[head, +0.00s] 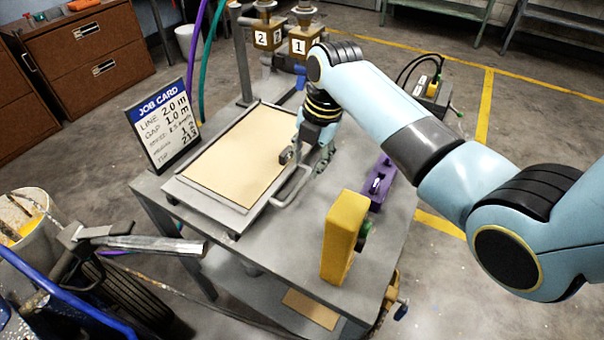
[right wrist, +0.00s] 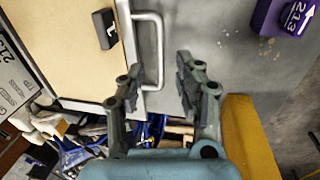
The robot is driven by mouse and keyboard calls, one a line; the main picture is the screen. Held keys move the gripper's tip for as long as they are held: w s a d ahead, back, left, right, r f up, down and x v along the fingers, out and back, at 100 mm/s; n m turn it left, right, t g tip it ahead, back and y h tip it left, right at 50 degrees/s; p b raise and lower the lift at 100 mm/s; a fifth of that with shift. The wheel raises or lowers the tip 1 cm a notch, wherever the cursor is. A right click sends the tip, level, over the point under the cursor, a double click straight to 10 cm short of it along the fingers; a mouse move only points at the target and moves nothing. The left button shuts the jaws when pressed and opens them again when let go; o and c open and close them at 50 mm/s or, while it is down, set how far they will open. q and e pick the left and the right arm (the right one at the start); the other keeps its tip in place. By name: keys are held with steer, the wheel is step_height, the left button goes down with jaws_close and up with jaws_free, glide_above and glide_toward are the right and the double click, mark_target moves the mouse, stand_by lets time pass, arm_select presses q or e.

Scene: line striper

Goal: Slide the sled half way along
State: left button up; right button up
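The sled looks to be the flat grey tray with a beige sheet (head: 232,158) on the metal table. It has a bent metal handle (head: 291,189) on its right side, and the handle also shows in the right wrist view (right wrist: 159,50). A small black block (right wrist: 105,29) with a white mark sits beside the handle. My right gripper (head: 322,160) is over the handle side of the sled. In the right wrist view its fingers (right wrist: 160,90) are apart, with the handle showing in the gap; I cannot tell whether they touch it. My left gripper is not in view.
A job card (head: 165,122) stands at the table's left edge. A yellow block (head: 343,238) and a purple piece (head: 380,184) stand on the right of the table. Brass-coloured units marked 2 and 1 (head: 300,42) are at the back. A blue wheeled machine (head: 60,295) is at lower left.

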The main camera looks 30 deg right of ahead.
mark_target(302, 180)
steer(key=f, duration=0.3)
steer(key=w+f, duration=0.1)
steer(key=shift+a+f, duration=0.25)
steer(key=shift+f, duration=0.1)
steer(key=shift+f+b, duration=0.3)
steer(key=shift+f, duration=0.25)
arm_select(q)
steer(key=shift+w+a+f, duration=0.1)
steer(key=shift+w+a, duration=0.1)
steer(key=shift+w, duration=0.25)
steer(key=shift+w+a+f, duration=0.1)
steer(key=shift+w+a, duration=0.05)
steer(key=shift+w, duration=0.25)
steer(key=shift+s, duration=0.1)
arm_select(e)
steer(key=shift+c, duration=0.8)
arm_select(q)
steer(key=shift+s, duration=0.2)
arm_select(e)
jaws_close()
